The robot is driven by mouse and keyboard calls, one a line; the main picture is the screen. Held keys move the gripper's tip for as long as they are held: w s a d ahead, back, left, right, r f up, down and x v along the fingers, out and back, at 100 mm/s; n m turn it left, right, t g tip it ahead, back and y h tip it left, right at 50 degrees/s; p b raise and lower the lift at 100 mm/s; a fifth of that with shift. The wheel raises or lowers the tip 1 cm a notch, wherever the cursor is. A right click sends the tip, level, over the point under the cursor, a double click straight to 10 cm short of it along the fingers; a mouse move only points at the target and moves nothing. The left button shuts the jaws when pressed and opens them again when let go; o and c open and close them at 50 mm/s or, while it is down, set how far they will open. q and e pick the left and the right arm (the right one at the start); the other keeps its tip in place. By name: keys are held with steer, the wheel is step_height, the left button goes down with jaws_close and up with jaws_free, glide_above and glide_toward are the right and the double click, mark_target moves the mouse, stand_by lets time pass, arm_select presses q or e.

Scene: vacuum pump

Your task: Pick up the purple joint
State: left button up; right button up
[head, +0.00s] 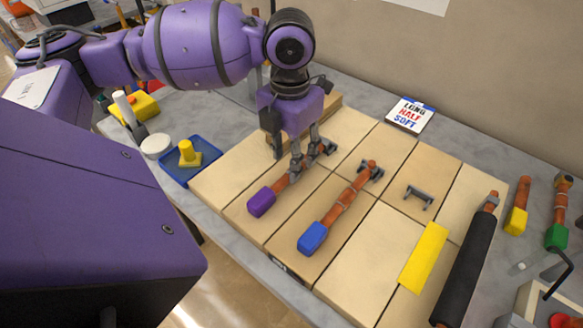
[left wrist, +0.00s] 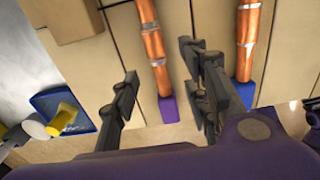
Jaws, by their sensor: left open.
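The purple joint (head: 262,202) is a copper-coloured tube with a purple block at its near end, lying on the wooden boards. My left gripper (head: 295,165) points down over its copper part and hides some of it. In the left wrist view the left gripper (left wrist: 168,75) is open, with the joint's copper tube (left wrist: 152,42) and purple end (left wrist: 168,108) showing between the two fingers. I cannot tell whether the fingers touch it. My right gripper is not in view.
A blue-ended joint (head: 312,238) lies close by to the right. A blue tray (head: 205,172) with a yellow piece stands left of the boards. A grey bracket (head: 418,196), a yellow block (head: 424,257) and a black cylinder (head: 466,262) lie further right. A label card (head: 410,114) is behind.

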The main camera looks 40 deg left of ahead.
arm_select(q)
step_height(320, 180, down, 4)
steer(key=shift+w+a+f, duration=0.1)
steer(key=shift+a+f, duration=0.05)
steer(key=shift+f, duration=0.1)
steer(key=shift+c, duration=0.3)
jaws_close()
